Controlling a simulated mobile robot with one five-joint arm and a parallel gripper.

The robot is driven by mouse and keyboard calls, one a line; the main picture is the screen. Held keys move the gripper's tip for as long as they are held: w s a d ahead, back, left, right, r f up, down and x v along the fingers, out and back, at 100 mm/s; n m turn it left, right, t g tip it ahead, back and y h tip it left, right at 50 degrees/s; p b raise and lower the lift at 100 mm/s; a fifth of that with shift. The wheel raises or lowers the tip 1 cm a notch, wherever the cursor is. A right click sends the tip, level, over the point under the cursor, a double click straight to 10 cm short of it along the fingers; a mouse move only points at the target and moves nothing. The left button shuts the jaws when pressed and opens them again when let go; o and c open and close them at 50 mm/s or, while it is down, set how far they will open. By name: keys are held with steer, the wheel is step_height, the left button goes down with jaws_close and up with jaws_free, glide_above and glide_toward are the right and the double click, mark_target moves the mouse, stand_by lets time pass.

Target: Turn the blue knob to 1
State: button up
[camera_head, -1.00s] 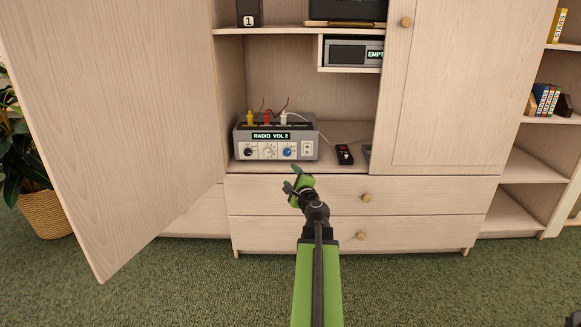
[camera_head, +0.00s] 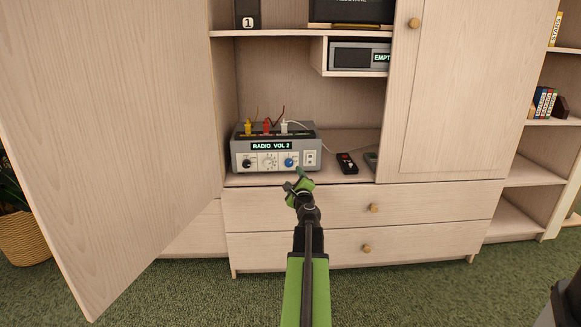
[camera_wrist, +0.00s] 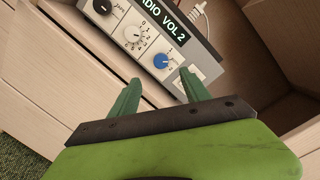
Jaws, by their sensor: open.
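The blue knob (camera_head: 291,162) is at the right of the dial row on the front of the grey radio box (camera_head: 232,152), whose display (camera_head: 271,146) reads "RADIO VOL 2". A black knob (camera_head: 248,163) and a white knob (camera_head: 268,162) sit to its left. In the wrist view the blue knob (camera_wrist: 161,62) lies just beyond and between the two fingertips. My gripper (camera_head: 300,178) is open and empty, in front of and slightly below the box's right part. In the wrist view its green fingers (camera_wrist: 160,85) are spread apart, with no visible contact with the knob.
The box stands on a cabinet shelf (camera_head: 330,178) with an open door (camera_head: 110,130) at left. Plugs with cables (camera_head: 267,126) stick up from its top. Drawers (camera_head: 340,207) are below the shelf.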

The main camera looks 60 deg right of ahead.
mark_target(289, 164)
steer(key=x, duration=1.2)
steer(key=shift+s+d, duration=0.15)
steer(key=shift+s, duration=0.05)
steer(key=shift+c, duration=0.4)
jaws_close()
steer(key=shift+a, duration=0.2)
steer(key=shift+d, duration=0.1)
